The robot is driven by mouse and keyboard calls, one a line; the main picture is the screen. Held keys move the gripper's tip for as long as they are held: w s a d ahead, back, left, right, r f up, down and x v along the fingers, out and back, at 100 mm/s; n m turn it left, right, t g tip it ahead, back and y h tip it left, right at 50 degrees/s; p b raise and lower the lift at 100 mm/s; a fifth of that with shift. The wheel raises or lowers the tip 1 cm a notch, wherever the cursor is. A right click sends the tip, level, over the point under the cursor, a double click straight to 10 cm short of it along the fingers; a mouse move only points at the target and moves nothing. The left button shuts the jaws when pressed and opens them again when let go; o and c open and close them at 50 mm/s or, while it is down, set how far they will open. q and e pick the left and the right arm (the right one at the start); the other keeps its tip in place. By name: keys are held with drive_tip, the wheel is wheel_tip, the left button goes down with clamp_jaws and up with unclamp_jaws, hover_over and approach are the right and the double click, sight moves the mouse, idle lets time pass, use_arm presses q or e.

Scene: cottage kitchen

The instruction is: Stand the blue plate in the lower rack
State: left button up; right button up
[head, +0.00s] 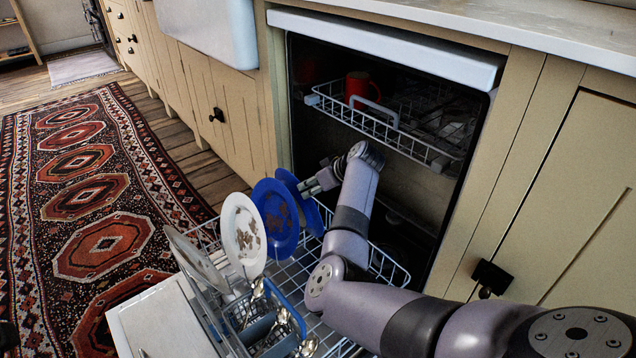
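A blue plate (313,216) stands tilted in the lower rack (386,268), partly hidden behind another blue plate (275,217) with brown stains. My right gripper (305,188) is at the upper right edge of the rear blue plate. Its fingertips are small and overlap the rim, so I cannot tell whether they grip it or only lie beside it. My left gripper is not in view.
A stained white plate (243,235) and another pale plate (195,260) stand left of the blue ones. A cutlery basket (258,330) holds several spoons. The upper rack (385,134) holds a red mug (362,87). The open door (160,322) lies at front left.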

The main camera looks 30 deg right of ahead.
drive_tip(key=v, duration=1.2)
drive_tip(key=shift+w, duration=0.15)
